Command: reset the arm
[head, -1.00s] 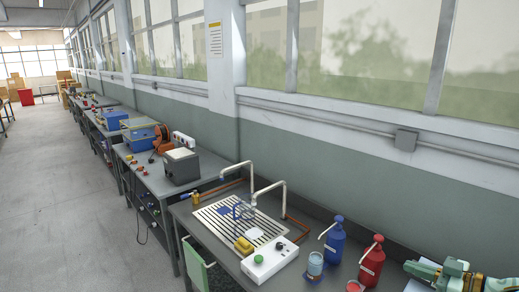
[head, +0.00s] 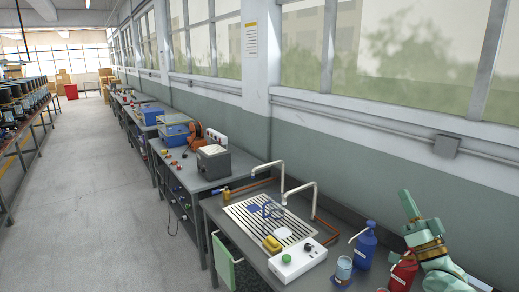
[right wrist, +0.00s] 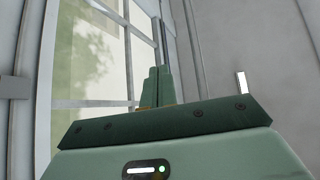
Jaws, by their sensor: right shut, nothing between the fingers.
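My right gripper (head: 408,205) is at the lower right of the head view, pale green with brass-coloured bands on the arm below it. Its fingers point up, in front of the wall and beside the bench. In the right wrist view the two green fingers (right wrist: 156,88) are together with nothing between them, against the window and wall. The arm partly covers a red pump bottle (head: 402,272). My left gripper does not show.
The nearest bench holds a slatted plate (head: 240,217), a white control box (head: 297,262), a blue pump bottle (head: 364,246) and a blue-and-white cup (head: 343,269). A green cloth (head: 223,262) hangs at its front. More benches run back along the windowed wall. The floor aisle (head: 110,200) is clear.

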